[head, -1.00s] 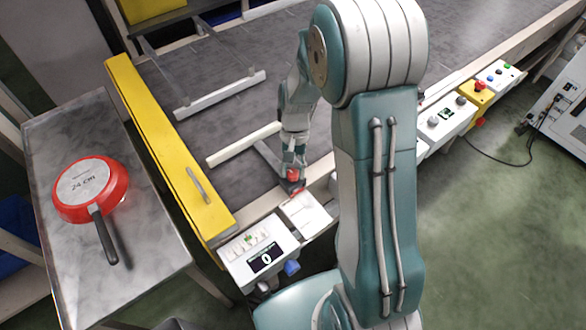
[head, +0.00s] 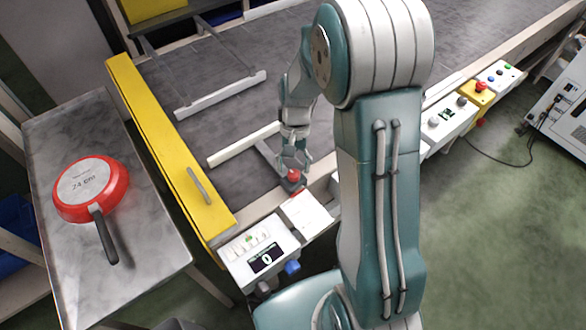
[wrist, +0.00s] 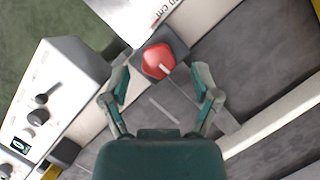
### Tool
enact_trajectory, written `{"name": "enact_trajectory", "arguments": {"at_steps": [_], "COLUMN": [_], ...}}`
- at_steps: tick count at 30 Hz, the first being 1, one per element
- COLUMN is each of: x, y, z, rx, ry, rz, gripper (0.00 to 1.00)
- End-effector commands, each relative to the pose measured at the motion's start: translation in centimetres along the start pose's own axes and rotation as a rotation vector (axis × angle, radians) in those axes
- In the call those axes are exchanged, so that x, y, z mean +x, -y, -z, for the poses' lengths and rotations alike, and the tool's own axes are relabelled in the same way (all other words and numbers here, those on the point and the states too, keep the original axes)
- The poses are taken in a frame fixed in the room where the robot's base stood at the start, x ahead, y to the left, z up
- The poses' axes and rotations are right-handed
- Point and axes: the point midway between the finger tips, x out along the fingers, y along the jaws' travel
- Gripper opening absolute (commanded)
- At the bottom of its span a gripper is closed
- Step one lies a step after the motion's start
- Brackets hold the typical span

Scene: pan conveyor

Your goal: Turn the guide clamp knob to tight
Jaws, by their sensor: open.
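The guide clamp knob is a red lobed knob (wrist: 158,61) on a dark block, with a pale pointer line toward its lower right in the wrist view. In the head view the red knob (head: 294,175) sits at the conveyor's near edge, by the end of a guide arm. My gripper (wrist: 164,85) is open, its two fingers apart on either side of the knob's near side in the wrist view. In the head view my gripper (head: 293,160) is just above and behind the knob. I cannot tell whether a finger touches it.
A white guide rail (head: 243,144) lies over the grey belt. A counter box (head: 259,252) reading 0 and a white plate (head: 303,212) are near the knob. A control box (head: 447,122) is to the right. A red pan (head: 92,189) lies upside down on the left table (head: 150,240).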

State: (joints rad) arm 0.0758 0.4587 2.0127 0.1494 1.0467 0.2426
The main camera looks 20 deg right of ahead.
Motion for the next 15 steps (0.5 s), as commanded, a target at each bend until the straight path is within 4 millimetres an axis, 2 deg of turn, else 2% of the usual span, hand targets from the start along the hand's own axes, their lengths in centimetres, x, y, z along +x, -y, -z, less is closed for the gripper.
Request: {"name": "enact_trajectory", "arguments": {"at_steps": [9,15], "x": [-6.7,-9.7], "y": [0.1,0.1], "z": [0.2,0.2], "rx": [0.001,0.001], "ry": [-0.005,-0.002], "rz": [0.001,0.0], "gripper": [0.79,0.79]}}
